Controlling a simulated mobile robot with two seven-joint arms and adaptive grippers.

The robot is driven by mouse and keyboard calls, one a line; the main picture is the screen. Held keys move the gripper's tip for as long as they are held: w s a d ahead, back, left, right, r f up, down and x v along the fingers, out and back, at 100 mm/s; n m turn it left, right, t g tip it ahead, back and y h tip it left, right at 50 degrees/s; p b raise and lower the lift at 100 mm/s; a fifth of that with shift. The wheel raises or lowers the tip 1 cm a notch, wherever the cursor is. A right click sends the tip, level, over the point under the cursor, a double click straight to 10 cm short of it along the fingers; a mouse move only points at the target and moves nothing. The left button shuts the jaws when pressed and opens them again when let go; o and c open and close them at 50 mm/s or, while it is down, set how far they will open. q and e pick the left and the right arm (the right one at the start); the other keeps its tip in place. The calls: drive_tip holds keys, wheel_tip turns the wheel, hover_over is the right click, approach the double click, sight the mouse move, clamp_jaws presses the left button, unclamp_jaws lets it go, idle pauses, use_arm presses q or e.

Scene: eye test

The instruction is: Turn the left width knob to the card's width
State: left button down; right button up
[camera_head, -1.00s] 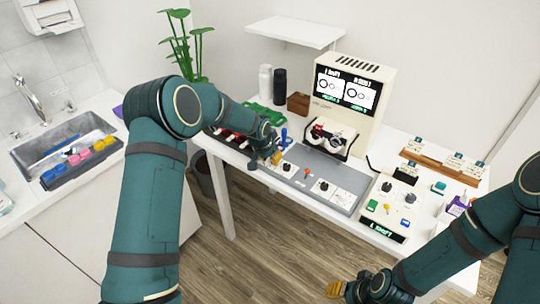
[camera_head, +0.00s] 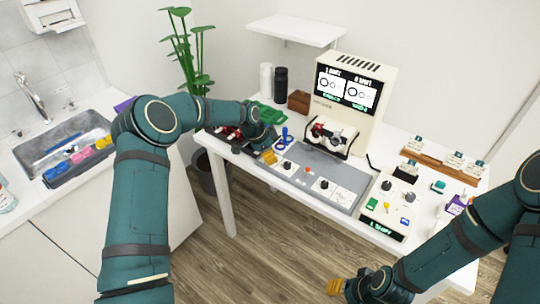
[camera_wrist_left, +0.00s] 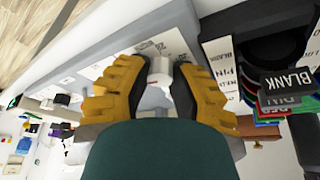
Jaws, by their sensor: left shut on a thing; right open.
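My left gripper (camera_head: 270,157) is at the panel's left end, beside the left dark knob. In the left wrist view its yellow fingers are shut on a small pale cylindrical piece (camera_wrist_left: 160,70). I cannot tell whether this piece is the left width knob. My right gripper (camera_head: 336,286) is open and empty, low in front of the table.
A cream machine (camera_head: 352,90) with a lit screen stands behind the panel. A control box (camera_head: 392,208) with knobs stands to the right. A plant (camera_head: 187,60) and sink are at the left.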

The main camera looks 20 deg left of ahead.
use_arm(q)
drive_tip(key=shift+s+f+m, duration=0.1)
drive_tip(key=shift+f+m, duration=0.05)
drive_tip(key=shift+m, duration=0.15)
drive_tip(key=c, duration=1)
unclamp_jaws()
drive_tip(key=shift+a+r, duration=0.15)
drive_tip(key=shift+r, duration=0.25)
drive_tip(key=shift+v, duration=3.6)
